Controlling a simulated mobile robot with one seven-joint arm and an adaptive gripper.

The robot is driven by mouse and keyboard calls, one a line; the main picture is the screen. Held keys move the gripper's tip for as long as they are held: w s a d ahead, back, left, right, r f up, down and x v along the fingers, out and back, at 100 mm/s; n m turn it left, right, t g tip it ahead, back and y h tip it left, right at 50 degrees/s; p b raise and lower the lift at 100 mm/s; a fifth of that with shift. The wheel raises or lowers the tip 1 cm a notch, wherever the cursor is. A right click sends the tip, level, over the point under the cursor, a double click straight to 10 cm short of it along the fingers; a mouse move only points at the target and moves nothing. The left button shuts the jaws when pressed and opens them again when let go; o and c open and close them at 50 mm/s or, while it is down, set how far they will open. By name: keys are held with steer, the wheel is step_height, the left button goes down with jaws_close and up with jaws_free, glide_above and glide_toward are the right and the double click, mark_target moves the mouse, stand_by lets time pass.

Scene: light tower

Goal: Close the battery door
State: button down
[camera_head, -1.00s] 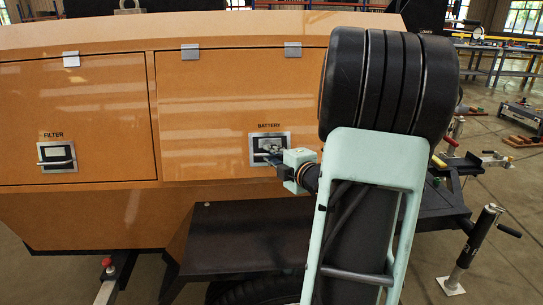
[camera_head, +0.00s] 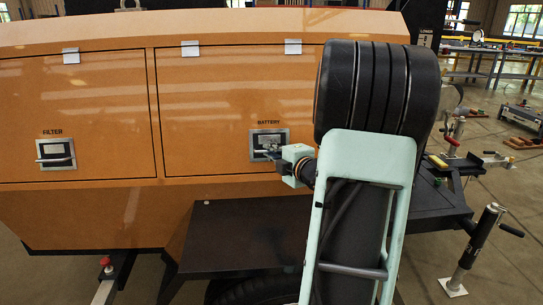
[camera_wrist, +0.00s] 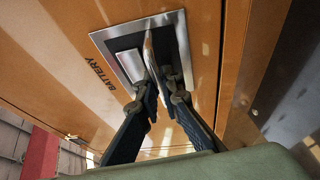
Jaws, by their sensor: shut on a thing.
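The battery door (camera_head: 225,105) is the orange panel labelled BATTERY on the machine's side. In the head view it lies about flush with its frame, and its right part is hidden behind my arm. Its latch (camera_head: 268,143) is a silver recessed plate with a handle near the door's bottom. My gripper (camera_head: 272,156) is at this latch. In the wrist view my gripper (camera_wrist: 165,90) has its dark fingers on either side of the metal latch handle (camera_wrist: 149,52), which sticks out of the recess, and is shut on it.
The filter door (camera_head: 75,115) with its own latch (camera_head: 55,154) is to the left and looks shut. A dark step or fender (camera_head: 235,235) sits below the battery door. A jack stand (camera_head: 475,245) with a crank stands at the right.

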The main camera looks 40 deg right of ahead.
steer(key=c, duration=2.4)
jaws_free()
steer(key=shift+w+d, duration=0.15)
steer(key=v, duration=1.2)
